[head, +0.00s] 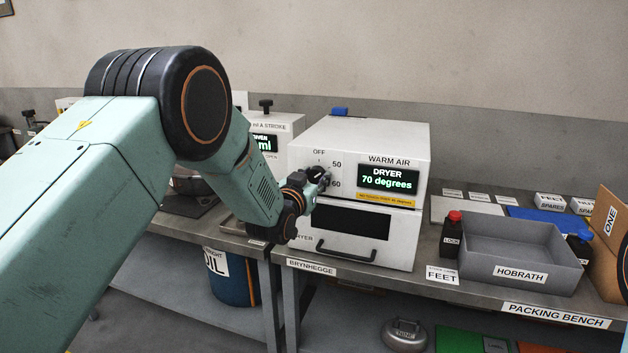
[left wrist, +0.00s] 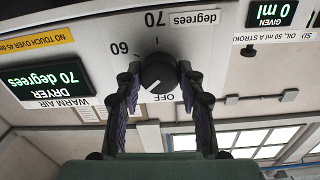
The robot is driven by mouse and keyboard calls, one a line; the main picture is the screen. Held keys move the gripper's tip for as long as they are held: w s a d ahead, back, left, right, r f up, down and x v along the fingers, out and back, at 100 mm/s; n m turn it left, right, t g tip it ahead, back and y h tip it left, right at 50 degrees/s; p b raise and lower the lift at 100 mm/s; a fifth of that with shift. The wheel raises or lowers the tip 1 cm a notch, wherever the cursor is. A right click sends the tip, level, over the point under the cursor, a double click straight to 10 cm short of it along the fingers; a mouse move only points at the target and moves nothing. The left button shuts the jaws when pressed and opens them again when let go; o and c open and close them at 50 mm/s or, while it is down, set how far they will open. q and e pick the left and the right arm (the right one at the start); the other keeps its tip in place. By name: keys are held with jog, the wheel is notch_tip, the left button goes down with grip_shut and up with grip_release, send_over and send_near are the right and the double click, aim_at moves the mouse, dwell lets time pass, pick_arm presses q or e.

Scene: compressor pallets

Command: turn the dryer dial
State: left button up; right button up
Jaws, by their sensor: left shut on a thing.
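The dryer (head: 360,150) is a white box on the bench, and its lit display (head: 388,179) reads 70 degrees. Its round black dial (left wrist: 158,76) sits among the marks OFF, 60 and 70 in the left wrist view, which shows the panel upside down. A short white line shows on the dial's lower left in that view. My left gripper (left wrist: 160,80) is shut on the dial, one finger on each side. In the head view my left gripper (head: 318,180) reaches the dial from the left and partly covers it. My right gripper is not in view.
A yellow warning strip (head: 385,199) lies under the display. The dryer's dark-windowed door has a black handle (head: 346,252). A white machine (head: 272,130) stands behind my left arm. A grey HOBRATH tray (head: 520,274) and a red-capped bottle (head: 451,235) stand on the bench to the right.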

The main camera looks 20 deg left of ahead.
pick_arm(q)
jog(key=n, duration=0.5)
jog(key=shift+b, duration=0.35)
jog(key=shift+a+n, duration=0.1)
jog(key=shift+n, duration=2.3)
jog(key=o, duration=1.2)
jog(key=s, duration=1.2)
jog(key=shift+a, duration=0.4)
jog(key=shift+f, duration=0.1)
